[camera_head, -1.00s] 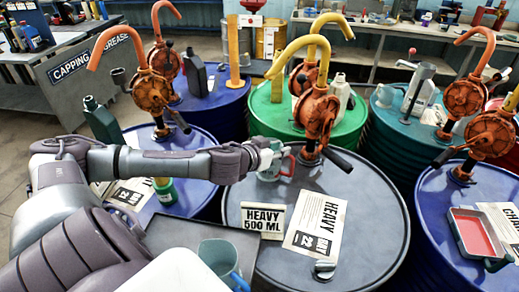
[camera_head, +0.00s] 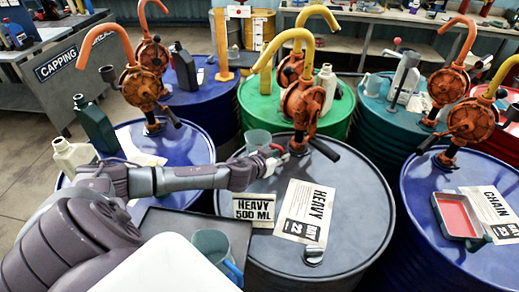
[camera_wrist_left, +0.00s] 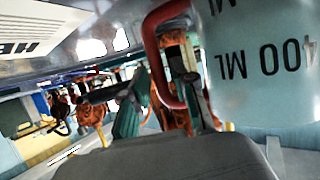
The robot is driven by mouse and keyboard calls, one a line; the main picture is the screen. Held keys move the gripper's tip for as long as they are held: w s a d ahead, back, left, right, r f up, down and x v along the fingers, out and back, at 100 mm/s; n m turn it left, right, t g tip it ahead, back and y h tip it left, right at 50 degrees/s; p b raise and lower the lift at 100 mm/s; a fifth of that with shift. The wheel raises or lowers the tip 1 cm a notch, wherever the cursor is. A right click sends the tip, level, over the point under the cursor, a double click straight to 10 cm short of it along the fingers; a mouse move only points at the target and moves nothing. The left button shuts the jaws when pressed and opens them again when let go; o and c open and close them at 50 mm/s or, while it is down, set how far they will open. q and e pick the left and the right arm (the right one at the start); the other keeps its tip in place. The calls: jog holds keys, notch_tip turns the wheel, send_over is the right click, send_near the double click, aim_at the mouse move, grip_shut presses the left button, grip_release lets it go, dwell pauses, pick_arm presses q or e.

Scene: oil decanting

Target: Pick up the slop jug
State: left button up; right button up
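A clear, greenish jug (camera_head: 258,138) with a red handle stands on the dark grey drum at the centre, partly hidden behind my left gripper (camera_head: 274,153). The jug is large in the left wrist view (camera_wrist_left: 262,60), marked "400 ML" upside down. Its red handle (camera_wrist_left: 158,62) shows close beside it, near my left gripper's fingers. I cannot tell whether the fingers are shut on the handle. A second jug (camera_head: 212,245), grey-green with a blue handle, stands at the front on a dark tray. No label that I can read says which is the slop jug. My right gripper is out of view.
The dark grey drum (camera_head: 345,247) carries a "HEAVY 500 ML" card (camera_head: 254,208), a paper sheet (camera_head: 304,212) and a pump (camera_head: 301,105) with a black crank. Blue, green and teal drums with pumps stand around it. A red-lined tray (camera_head: 458,215) lies on the right drum.

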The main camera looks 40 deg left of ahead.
pick_arm(q)
jog(key=shift+w+f, duration=0.3)
jog(key=shift+w, duration=0.3)
grip_shut()
jog(key=shift+r, duration=0.15)
